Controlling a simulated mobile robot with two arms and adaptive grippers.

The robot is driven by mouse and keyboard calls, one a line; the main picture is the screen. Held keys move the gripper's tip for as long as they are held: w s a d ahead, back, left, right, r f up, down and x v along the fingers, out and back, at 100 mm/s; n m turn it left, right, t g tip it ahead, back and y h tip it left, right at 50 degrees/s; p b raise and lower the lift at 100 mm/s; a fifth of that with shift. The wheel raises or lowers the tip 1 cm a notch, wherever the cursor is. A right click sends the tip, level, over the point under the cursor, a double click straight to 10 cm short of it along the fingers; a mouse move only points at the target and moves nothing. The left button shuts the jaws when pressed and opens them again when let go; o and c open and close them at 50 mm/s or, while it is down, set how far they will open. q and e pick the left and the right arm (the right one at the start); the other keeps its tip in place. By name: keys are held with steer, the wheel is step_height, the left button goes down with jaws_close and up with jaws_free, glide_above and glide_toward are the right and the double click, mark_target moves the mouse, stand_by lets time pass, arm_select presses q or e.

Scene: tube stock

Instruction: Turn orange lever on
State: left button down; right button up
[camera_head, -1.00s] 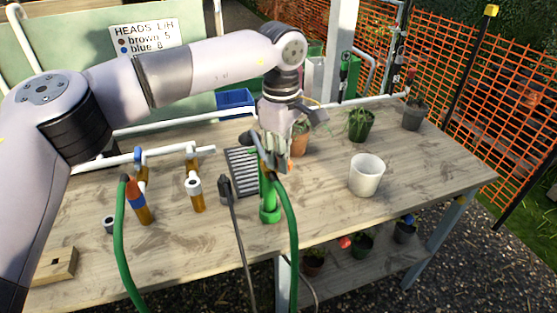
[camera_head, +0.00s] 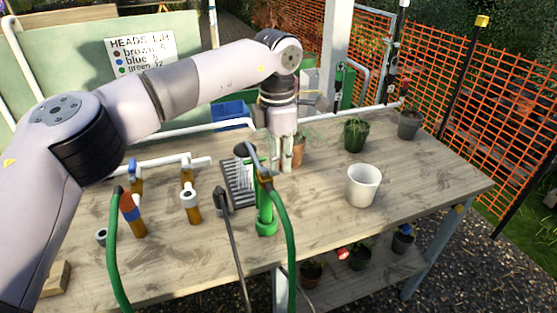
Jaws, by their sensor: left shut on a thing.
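My left gripper (camera_head: 283,165) points down over the table, just right of and behind the green upright pipe (camera_head: 265,215). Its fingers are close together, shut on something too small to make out. A small orange-brown fitting (camera_head: 266,180) shows near the top of the green pipe, where a green hose joins it. I cannot tell whether this is the orange lever, nor which way a lever points. The fingers are beside this fitting in the picture. My right gripper is not in view.
Orange-brown tube fittings (camera_head: 190,205) stand under a white pipe at left. A white pot (camera_head: 363,187) stands at right.

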arm_select(q)
steer(key=shift+w+n, duration=0.1)
steer(key=shift+n, duration=0.3)
steer(key=c, duration=1.6)
jaws_free()
steer(key=shift+o, duration=0.2)
step_height(320, 180, up, 12)
